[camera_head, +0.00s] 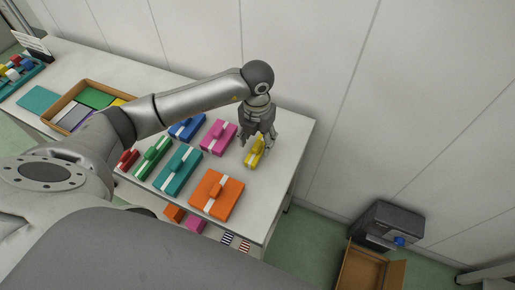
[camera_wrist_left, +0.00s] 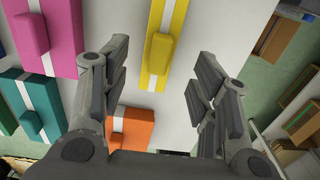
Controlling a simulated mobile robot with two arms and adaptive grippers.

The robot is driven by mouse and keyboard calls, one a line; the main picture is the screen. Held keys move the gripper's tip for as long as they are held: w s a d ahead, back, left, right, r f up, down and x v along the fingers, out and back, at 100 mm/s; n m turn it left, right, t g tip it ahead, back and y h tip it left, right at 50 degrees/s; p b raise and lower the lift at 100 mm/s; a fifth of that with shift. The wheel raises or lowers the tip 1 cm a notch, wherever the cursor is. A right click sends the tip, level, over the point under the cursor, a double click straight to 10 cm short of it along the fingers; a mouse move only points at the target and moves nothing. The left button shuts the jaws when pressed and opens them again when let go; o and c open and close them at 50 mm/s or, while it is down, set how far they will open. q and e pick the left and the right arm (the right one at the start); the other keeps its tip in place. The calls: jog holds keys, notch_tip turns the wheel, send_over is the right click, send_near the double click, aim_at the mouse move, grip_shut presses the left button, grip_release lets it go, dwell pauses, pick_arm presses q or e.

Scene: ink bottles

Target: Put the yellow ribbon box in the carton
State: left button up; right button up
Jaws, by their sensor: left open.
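The yellow ribbon box (camera_head: 256,153), a slim box with a white band and a raised yellow block on top, lies on the white table near its right end. My left gripper (camera_head: 258,139) is just above it, pointing down, and partly hides it. In the left wrist view the yellow ribbon box (camera_wrist_left: 154,76) lies between and beyond the open fingers (camera_wrist_left: 160,85), which hold nothing. An open brown carton (camera_head: 345,270) stands on the floor right of the table, cut by the picture's lower edge. My right gripper is not in view.
Pink (camera_head: 218,137), blue, green, teal (camera_head: 175,170), red and orange (camera_head: 215,195) banded boxes lie left of and in front of the yellow one. A brown tray (camera_head: 62,103) with coloured panels is farther left.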

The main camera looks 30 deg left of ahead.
aim_at(257, 144)
pick_arm(q)
jog(key=f, duration=0.2)
jog(key=f+p, duration=0.1)
jog(key=f, duration=0.1)
jog(key=shift+w+a+f, duration=0.1)
jog(key=shift+w+f, duration=0.1)
jog(key=shift+f, duration=0.4)
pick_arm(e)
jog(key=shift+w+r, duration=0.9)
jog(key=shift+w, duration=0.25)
pick_arm(q)
jog(key=shift+c, duration=0.5)
jog(key=c, duration=1)
jog(key=shift+c, duration=0.6)
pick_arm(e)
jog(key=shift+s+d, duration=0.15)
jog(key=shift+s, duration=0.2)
pick_arm(q)
jog(key=shift+w+r, duration=0.1)
jog(key=shift+r, duration=0.05)
